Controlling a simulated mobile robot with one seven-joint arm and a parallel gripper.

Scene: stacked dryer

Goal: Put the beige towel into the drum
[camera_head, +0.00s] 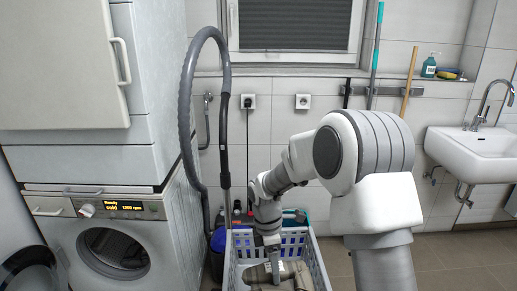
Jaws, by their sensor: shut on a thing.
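The beige towel (294,272) lies in a pale slatted laundry basket (317,258) at the bottom centre. My gripper (274,270) reaches down into the basket from above and is shut on the towel. The fingertips are small and partly hidden by the cloth. The lower part of the basket is cut off by the picture edge. A front-loading machine (158,239) with a lit display stands at left; its round door glass (113,252) looks closed. A white panel with a handle (65,62) is above it. No drum interior is clearly visible.
A grey hose (186,110) arches between the machines and basket. A sink (475,146) is on the right wall. Pole handles (376,55) lean at the back. The floor (455,262) at right is clear.

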